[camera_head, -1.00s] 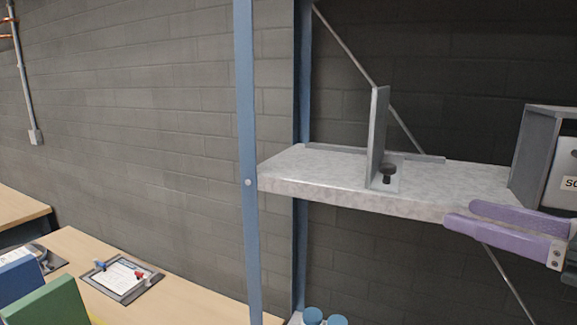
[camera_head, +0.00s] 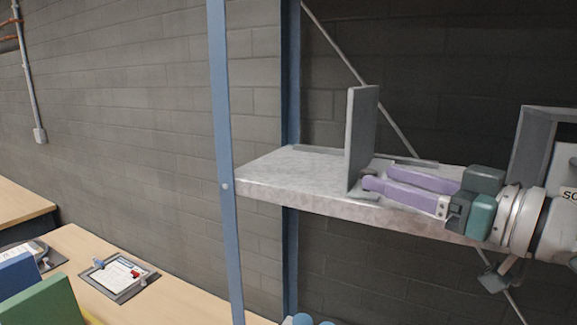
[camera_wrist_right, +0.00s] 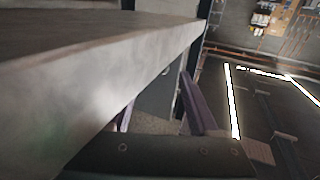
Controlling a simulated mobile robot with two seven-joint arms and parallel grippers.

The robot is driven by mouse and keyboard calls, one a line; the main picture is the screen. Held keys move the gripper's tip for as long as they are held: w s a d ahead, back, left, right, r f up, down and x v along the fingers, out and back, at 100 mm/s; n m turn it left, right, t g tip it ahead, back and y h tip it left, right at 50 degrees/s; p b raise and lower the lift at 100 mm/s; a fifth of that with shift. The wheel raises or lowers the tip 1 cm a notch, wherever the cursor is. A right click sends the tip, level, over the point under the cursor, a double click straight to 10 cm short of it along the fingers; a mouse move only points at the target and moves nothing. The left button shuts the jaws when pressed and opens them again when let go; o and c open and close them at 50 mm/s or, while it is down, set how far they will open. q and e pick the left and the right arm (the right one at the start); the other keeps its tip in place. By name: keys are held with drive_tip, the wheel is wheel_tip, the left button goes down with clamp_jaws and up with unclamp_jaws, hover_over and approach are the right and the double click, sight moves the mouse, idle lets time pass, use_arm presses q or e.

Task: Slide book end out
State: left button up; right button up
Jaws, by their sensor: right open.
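The grey book end (camera_head: 361,135) stands upright on the speckled shelf (camera_head: 275,172) in the head view, its flat foot mostly covered by my gripper. My right gripper (camera_head: 376,177) is open, its two purple fingers pointing left at the foot of the book end, just right of the upright plate. The dark knob on the foot is largely hidden behind the fingertips, and I cannot tell whether they touch it. In the right wrist view the purple fingers (camera_wrist_right: 160,105) are spread apart beside the shelf's edge (camera_wrist_right: 110,85). My left gripper is not in view.
A blue shelf post (camera_head: 222,140) stands at the shelf's left end. A grey box-like frame (camera_head: 532,150) is at the right, behind my arm. The shelf left of the book end is clear. A desk with a clipboard (camera_head: 120,277) is lower left.

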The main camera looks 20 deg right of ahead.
drive_tip(key=shift+x, duration=1)
drive_tip(key=shift+c, duration=0.3)
clamp_jaws()
idle(0.5)
